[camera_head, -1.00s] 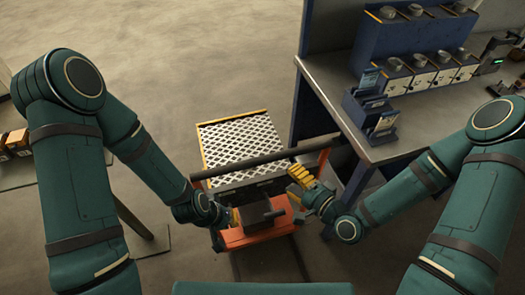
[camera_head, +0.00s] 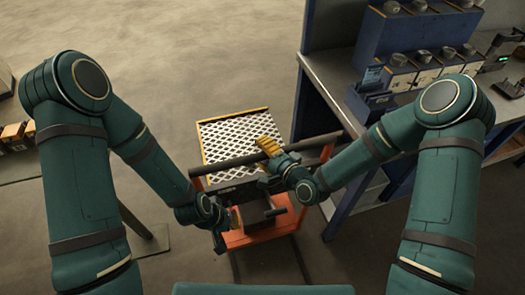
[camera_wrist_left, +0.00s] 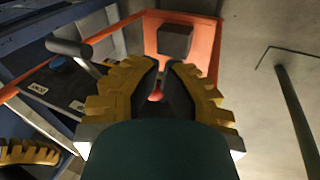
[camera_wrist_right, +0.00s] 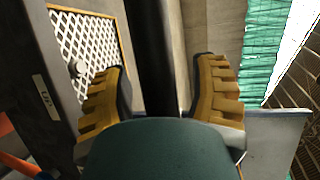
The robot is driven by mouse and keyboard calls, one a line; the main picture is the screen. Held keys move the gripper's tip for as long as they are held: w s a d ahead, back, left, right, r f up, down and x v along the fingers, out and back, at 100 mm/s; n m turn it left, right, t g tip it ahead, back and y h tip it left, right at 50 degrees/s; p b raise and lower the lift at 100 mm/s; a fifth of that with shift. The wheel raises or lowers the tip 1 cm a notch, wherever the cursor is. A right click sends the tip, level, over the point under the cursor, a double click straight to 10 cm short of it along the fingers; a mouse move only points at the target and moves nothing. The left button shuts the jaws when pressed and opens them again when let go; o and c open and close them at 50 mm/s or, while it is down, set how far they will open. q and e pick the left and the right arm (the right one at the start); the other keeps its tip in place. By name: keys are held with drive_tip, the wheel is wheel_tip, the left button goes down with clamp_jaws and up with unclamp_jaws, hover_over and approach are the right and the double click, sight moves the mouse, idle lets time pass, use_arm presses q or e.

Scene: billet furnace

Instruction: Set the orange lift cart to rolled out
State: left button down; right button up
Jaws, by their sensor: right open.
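The orange lift cart (camera_head: 262,236) stands on the floor at the centre of the head view, with a white lattice top (camera_head: 232,136) and a dark push bar (camera_head: 215,166) across its near side. My right gripper (camera_head: 268,147) is open at the bar. In the right wrist view, the dark bar (camera_wrist_right: 157,40) runs between the open yellow fingers (camera_wrist_right: 160,80); contact is unclear. My left gripper (camera_head: 226,230) is low beside the cart's left side.
A workbench (camera_head: 345,92) with blue equipment (camera_head: 415,50) stands close to the cart's right side. A table with small boxes (camera_head: 15,133) is at the left edge. The floor beyond the cart is clear.

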drive_tip(key=shift+w+a, duration=0.1)
clamp_jaws()
drive_tip(key=shift+w, duration=0.1)
idle(0.4)
drive_tip(key=shift+d, duration=0.2)
